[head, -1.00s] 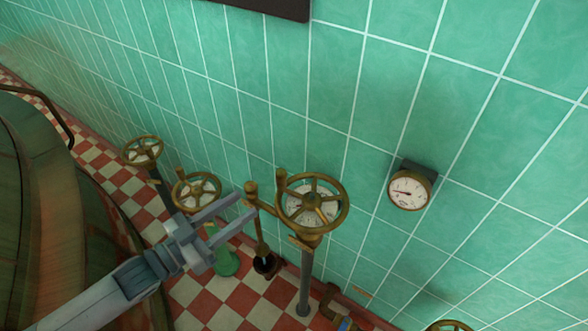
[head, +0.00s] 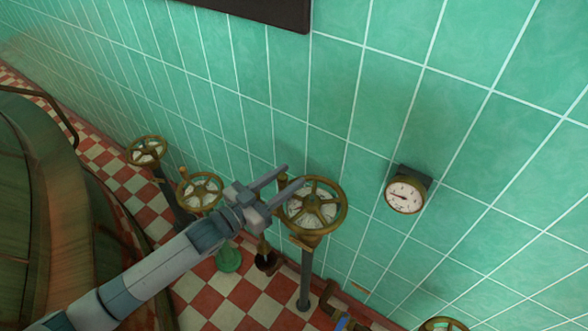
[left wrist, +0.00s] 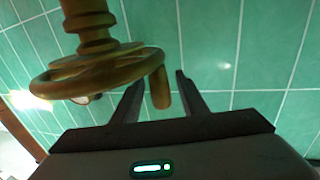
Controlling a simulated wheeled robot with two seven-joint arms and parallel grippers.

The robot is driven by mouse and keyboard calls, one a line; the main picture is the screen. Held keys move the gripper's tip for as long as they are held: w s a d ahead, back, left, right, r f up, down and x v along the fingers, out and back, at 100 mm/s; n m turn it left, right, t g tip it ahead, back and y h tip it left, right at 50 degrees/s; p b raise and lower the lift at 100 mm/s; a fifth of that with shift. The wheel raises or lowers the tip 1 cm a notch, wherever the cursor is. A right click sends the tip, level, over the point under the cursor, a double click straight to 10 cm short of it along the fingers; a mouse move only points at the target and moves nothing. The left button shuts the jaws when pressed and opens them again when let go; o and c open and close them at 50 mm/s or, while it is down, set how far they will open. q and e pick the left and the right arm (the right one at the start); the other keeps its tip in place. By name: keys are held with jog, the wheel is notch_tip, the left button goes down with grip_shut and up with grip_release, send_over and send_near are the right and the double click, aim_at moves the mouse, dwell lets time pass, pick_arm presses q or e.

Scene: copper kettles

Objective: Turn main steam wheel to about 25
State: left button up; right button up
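A brass spoked handwheel (head: 333,224) stands on a grey post, with a pale dial behind its spokes. I take it for the main steam wheel; no label is readable. Its upright peg handle (head: 282,180) is at the left of the rim. My left gripper (head: 294,175) is open, its two fingers reaching past the peg on either side. In the left wrist view, the peg (left wrist: 160,88) hangs from the wheel rim (left wrist: 70,88) between the open fingers, with a gap on both sides. A round white gauge (head: 404,195) with a dark needle hangs on the wall; its numbers are too small to read.
Two smaller brass wheels (head: 148,151) (head: 216,201) stand to the left. Another wheel (head: 443,324) shows at the bottom edge. A green object (head: 228,260) sits below my arm. A large dark vessel (head: 55,210) fills the left. The green tiled wall is close behind the wheels.

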pick_arm(q)
jog(key=shift+x, duration=1.45)
pick_arm(e)
jog(key=shift+r, duration=0.4)
pick_arm(q)
grip_shut()
jog(key=shift+p, duration=0.3)
pick_arm(e)
jog(key=shift+s+a, duration=0.1)
jog(key=shift+a, duration=0.2)
pick_arm(q)
jog(key=shift+s, duration=0.1)
pick_arm(e)
jog(key=shift+r, duration=0.1)
pick_arm(q)
jog(key=shift+a+n+t+y, duration=0.15)
jog(key=shift+n+t+y, duration=0.15)
pick_arm(e)
jog(key=shift+a, duration=0.1)
